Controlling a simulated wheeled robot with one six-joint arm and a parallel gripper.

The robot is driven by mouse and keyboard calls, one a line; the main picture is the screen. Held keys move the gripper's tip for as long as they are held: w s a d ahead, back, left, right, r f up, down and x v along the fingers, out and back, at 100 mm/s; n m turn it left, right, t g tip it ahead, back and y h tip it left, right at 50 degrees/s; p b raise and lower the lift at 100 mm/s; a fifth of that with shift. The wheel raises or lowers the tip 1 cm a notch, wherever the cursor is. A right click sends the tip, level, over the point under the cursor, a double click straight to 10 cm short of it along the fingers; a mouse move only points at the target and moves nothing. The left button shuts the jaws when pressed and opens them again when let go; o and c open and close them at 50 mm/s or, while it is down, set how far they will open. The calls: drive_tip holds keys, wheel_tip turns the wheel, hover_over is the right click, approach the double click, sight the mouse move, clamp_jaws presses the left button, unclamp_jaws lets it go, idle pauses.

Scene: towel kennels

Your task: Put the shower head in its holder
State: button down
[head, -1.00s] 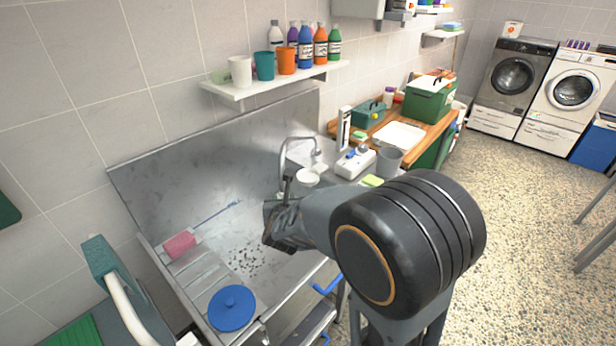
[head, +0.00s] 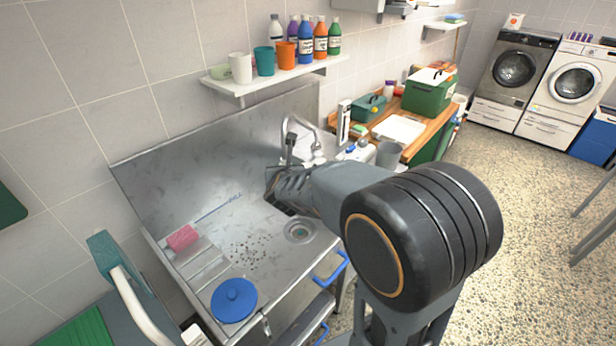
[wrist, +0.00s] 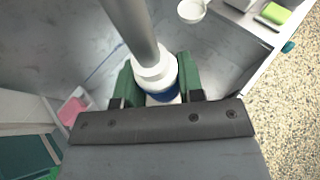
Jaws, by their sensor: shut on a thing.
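My gripper (head: 278,196) is over the back right of the steel sink unit (head: 205,160), near its curved tap (head: 288,122). In the wrist view its green fingers (wrist: 158,82) are shut around a white collar with a blue band, which I take as part of the shower head (wrist: 152,66). A grey tube rises from this collar towards the camera. In the head view a dark upright part (head: 290,143) shows above my gripper. A white round cup-like piece (wrist: 191,11) is apart from my gripper at the top of the wrist view; I cannot tell whether it is the holder.
A pink sponge (head: 182,237) and a blue lid (head: 234,300) lie at the sink's left and front. The drain (head: 299,231) is clear. A shelf (head: 270,84) with cups and bottles hangs above. A wooden counter (head: 432,130) with boxes stands to the right.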

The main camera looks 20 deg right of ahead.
drive_tip(key=w+d+b, duration=0.2)
drive_tip(key=w+d, duration=0.3)
drive_tip(key=w, duration=0.3)
drive_tip(key=shift+w+d, duration=0.2)
drive_tip(key=shift+w, duration=0.05)
drive_tip(key=shift+w, duration=0.1)
drive_tip(key=w+d+p, duration=0.2)
drive_tip(key=w+d, duration=0.5)
drive_tip(key=w, duration=0.4)
drive_tip(key=shift+w+d+p, duration=0.15)
drive_tip(key=shift+w+p, duration=0.05)
drive_tip(key=shift+p, duration=0.15)
